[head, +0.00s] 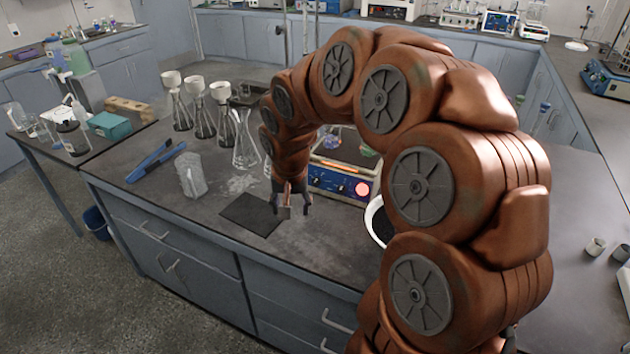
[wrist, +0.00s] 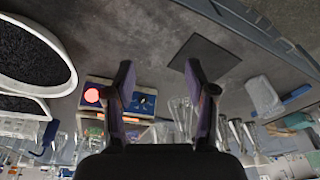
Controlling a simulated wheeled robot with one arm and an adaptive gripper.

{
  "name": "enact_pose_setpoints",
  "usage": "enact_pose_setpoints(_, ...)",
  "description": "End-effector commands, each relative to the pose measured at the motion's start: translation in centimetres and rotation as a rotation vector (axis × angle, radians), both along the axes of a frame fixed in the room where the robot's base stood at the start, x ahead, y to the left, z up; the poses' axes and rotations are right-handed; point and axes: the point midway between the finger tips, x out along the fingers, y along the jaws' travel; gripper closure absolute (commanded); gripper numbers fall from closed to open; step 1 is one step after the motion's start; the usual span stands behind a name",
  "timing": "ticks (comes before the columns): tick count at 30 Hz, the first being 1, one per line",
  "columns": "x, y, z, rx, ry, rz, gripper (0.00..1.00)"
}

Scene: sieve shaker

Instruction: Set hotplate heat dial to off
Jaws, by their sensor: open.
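The hotplate (head: 347,155) stands on the bench just right of and behind my gripper, with a dark top and glassware on or behind it. Its blue front panel (head: 330,183) carries small dials and a large glowing red round part (head: 362,189) at the right end. In the wrist view, which looks upside down, the panel (wrist: 143,101) shows partly behind my fingers, with the red part (wrist: 92,95) left of them. I cannot tell which small dial is for heat or where it points. My gripper (head: 292,207) points down, open and empty, in front of the hotplate.
A dark mat (head: 252,214) lies on the bench left of my gripper. Flasks with funnels (head: 202,115), a clear container (head: 190,175) and a blue tool (head: 155,161) stand or lie further left. A white-rimmed bowl of dark grains (head: 377,223) is right, partly behind my arm.

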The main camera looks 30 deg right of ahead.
Motion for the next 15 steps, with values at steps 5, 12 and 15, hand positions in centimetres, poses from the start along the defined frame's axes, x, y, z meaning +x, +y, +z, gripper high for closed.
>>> enact_pose_setpoints(5,6.3,-4.5,-1.7,0.012,-0.093,-0.174,0.44)
enact_pose_setpoints(12,12.6,-11.6,-4.4,0.024,-0.216,-0.402,0.44)
enact_pose_setpoints(15,14.0,-13.9,-5.4,0.026,-0.249,-0.472,0.44)
